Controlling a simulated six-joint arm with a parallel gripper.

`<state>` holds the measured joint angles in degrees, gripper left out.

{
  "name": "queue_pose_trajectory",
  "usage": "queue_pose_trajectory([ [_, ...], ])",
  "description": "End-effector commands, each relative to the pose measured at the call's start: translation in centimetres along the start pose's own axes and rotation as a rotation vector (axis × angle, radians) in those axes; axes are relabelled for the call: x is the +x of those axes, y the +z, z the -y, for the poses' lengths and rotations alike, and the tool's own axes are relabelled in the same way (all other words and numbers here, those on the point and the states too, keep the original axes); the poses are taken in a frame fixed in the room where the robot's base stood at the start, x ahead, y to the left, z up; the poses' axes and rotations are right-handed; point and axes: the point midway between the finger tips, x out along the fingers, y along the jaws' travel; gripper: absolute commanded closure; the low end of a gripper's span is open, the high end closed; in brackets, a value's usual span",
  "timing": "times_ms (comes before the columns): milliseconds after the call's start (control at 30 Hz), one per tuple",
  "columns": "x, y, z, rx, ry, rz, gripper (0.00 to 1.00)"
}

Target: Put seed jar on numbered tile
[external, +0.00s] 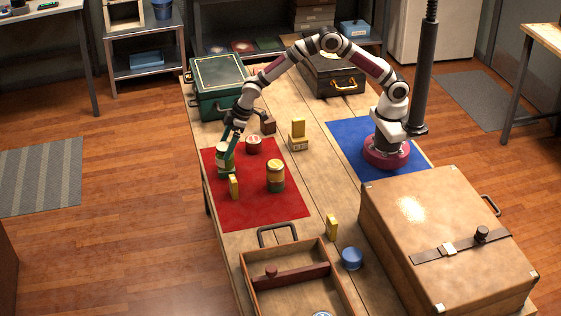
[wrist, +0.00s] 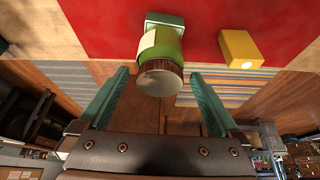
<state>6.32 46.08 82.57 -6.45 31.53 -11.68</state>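A green jar (external: 225,160) with a pale label stands on the red mat's left part. In the wrist view the green jar (wrist: 160,50) shows its round brownish lid towards me, with a green square base at its far end. My gripper (external: 232,138) is just above and beside this jar. In the wrist view my gripper (wrist: 158,75) is open, its two teal fingers apart with the lid between and slightly ahead of their tips. A second jar (external: 275,176), yellow-topped with a dark lower part, stands further right on the mat. I cannot make out a number on any tile.
The red mat (external: 262,208) also holds a yellow block (external: 234,187), seen too in the wrist view (wrist: 240,48), and a red-topped tin (external: 254,145). A green case (external: 219,90) and wooden tray (external: 257,285) are nearby.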

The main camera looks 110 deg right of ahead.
Motion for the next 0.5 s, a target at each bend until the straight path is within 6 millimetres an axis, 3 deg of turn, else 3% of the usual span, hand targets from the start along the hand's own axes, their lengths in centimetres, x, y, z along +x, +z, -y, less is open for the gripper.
queue_pose_trajectory([
  [133, -0.2, -0.1, 0.0, 0.0, 0.0, -0.001, 0.01],
  [233, -1.5, -0.2, 0.0, 0.0, 0.0, -0.003, 0.01],
  [500, -8.7, -0.2, 0.0, 0.0, 0.0, -0.004, 0.01],
])
